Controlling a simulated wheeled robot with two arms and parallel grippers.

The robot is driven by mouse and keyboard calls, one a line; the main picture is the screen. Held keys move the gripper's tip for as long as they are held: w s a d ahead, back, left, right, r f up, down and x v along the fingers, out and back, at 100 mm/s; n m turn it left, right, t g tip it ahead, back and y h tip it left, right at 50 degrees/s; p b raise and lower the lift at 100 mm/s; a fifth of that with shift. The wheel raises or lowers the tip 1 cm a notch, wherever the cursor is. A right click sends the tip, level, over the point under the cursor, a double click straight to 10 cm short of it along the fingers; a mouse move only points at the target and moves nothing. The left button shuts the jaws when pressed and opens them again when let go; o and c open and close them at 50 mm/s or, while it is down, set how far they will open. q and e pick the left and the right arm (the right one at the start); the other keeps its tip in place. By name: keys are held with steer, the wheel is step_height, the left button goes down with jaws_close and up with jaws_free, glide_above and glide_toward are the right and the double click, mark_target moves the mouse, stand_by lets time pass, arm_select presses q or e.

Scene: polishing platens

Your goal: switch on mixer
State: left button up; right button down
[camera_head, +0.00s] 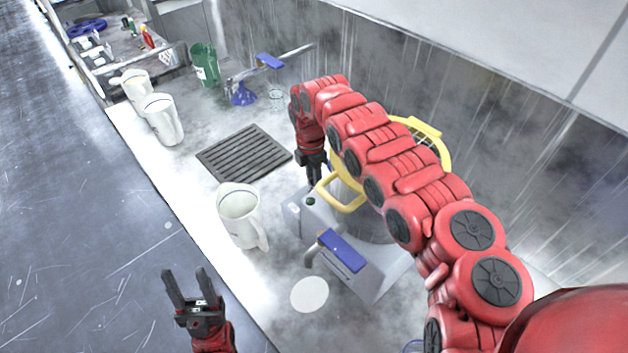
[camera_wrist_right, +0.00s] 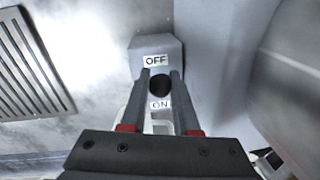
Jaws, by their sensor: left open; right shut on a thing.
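The mixer is a grey machine (camera_head: 368,278) with a yellow guard (camera_head: 428,130), partly hidden behind my right arm. In the right wrist view, its black switch knob (camera_wrist_right: 161,84) sits between an OFF label and an ON label. My right gripper (camera_wrist_right: 161,78) has its two fingers on either side of this knob and is shut on it. My left gripper (camera_head: 186,272) is open and empty, over the floor beyond the counter's front edge.
A white pitcher (camera_head: 238,218) stands left of the mixer, with two more (camera_head: 162,118) further back. A dark drain grate (camera_head: 244,153) lies in the counter. A blue lever (camera_head: 341,250) and white disc (camera_head: 310,294) are near the mixer's front. A green jug (camera_head: 205,66) stands behind.

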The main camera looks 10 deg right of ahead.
mark_target(308, 189)
steer(key=shift+r+h, duration=0.15)
steer(key=shift+h, duration=0.15)
stand_by(0.7)
steer(key=shift+s+a+r+t+h, duration=0.1)
steer(key=shift+a+t+h, duration=0.1)
steer(key=shift+t+h, duration=0.25)
steer(key=a+t+h+b, duration=0.1)
steer(key=s+t+h, duration=0.1)
steer(key=shift+a+r+h+b, duration=0.15)
steer(key=shift+a+h+b, duration=0.2)
steer(key=shift+a+b, duration=0.05)
steer(key=shift+s+a+t+h+b, duration=0.35)
steer(key=shift+t+h, duration=0.2)
steer(key=shift+h, duration=0.25)
steer(key=shift+a, duration=0.1)
steer(key=c, duration=0.7)
jaws_free()
steer(key=shift+o, duration=0.2)
steer(key=shift+r, duration=0.1)
